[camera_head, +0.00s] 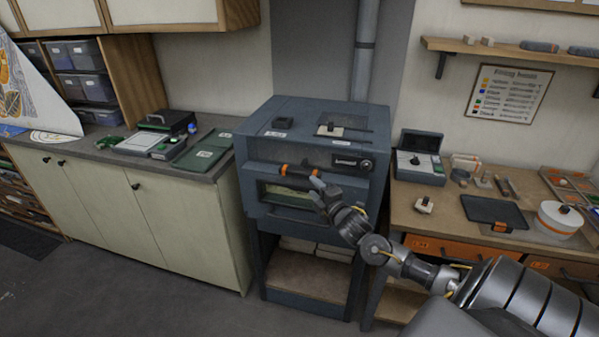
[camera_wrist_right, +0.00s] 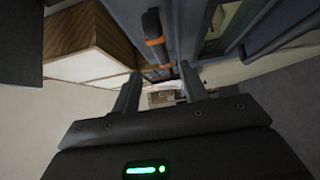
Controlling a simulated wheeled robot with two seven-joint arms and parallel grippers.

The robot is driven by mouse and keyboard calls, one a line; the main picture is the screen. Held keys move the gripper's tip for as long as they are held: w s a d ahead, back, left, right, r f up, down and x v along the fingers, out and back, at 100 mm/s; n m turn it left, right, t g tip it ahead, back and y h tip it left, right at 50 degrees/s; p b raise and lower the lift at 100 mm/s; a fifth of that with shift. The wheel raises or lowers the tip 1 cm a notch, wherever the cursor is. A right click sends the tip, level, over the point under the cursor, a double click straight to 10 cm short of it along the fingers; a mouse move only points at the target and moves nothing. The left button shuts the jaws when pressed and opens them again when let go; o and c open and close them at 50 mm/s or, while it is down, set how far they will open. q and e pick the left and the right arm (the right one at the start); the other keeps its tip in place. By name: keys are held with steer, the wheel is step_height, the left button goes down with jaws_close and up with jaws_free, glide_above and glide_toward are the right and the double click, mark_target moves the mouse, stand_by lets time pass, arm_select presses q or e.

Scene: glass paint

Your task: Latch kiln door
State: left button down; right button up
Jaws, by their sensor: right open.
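The kiln (camera_head: 258,150) is a blue-grey box on a stand in the middle of the head view. Its front door (camera_head: 262,211) has a window; I cannot tell whether it sits fully flush. A dark handle with orange bands (camera_head: 284,169) runs along the upper front and also shows in the right wrist view (camera_wrist_right: 154,40). My right gripper (camera_head: 317,186) is open and empty in front of the door, close to the handle's right end. Its two fingers (camera_wrist_right: 160,88) show in the wrist view, with the handle beyond them and not between them. My left gripper is out of view.
A cabinet counter (camera_head: 140,185) with a green mat (camera_head: 204,150) stands left of the kiln. A workbench (camera_head: 440,215) with a tablet (camera_head: 493,211) and a white round container (camera_head: 560,219) stands to the right. Floor in front of the cabinets is clear.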

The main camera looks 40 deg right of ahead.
mark_target(302, 175)
steer(key=w+p, duration=0.1)
steer(key=w, duration=0.2)
steer(key=w+d+p, duration=0.1)
steer(key=w, duration=0.4)
steer(key=shift+w+d+r+p, duration=0.1)
steer(key=shift+w+d+p, duration=0.15)
steer(key=shift+w+p, duration=0.15)
steer(key=shift+w+d, duration=0.15)
steer(key=shift+w, duration=0.5)
jaws_close()
